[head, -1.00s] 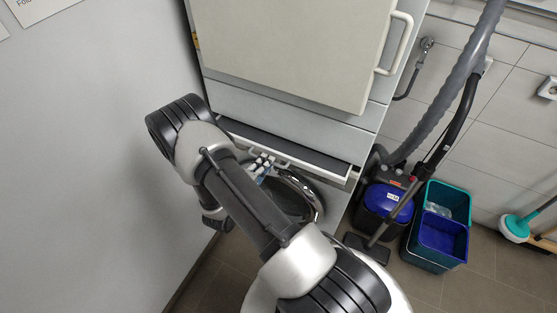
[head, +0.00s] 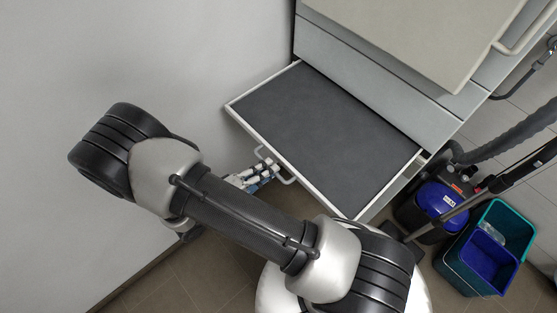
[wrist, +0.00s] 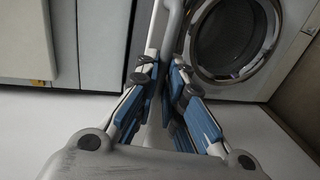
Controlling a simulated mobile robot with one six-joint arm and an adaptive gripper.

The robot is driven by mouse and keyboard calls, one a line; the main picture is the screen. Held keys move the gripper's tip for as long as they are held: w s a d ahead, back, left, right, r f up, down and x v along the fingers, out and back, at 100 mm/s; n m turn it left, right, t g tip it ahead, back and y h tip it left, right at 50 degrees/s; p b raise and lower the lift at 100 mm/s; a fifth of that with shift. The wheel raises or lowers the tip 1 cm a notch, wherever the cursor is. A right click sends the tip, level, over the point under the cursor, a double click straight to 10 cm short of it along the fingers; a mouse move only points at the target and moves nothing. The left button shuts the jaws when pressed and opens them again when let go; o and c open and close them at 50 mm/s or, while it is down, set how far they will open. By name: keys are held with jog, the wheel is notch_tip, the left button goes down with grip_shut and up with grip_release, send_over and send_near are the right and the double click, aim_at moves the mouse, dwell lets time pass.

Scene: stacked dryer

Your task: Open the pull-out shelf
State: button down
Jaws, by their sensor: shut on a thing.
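The pull-out shelf (head: 330,122) is a dark grey panel with a pale rim, standing well out from the front of the stacked machines in the head view. A pale bar handle (head: 289,180) is on its front edge. My gripper (head: 262,172) is at this handle, partly hidden by my arm. In the wrist view my gripper (wrist: 163,72) has its blue-padded fingers closed around the pale handle bar (wrist: 172,22). The upper machine's pale door (head: 420,35) is above the shelf.
A washer's round door (wrist: 235,35) shows in the wrist view. A plain wall (head: 130,50) runs close along the left. A blue and black vacuum cleaner (head: 440,200) and a teal bucket (head: 465,262) stand on the floor at the right.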

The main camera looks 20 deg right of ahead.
jog(key=shift+s+a, duration=0.15)
jog(key=shift+a, duration=0.2)
jog(key=c, duration=1.7)
grip_release()
jog(key=v, duration=1.2)
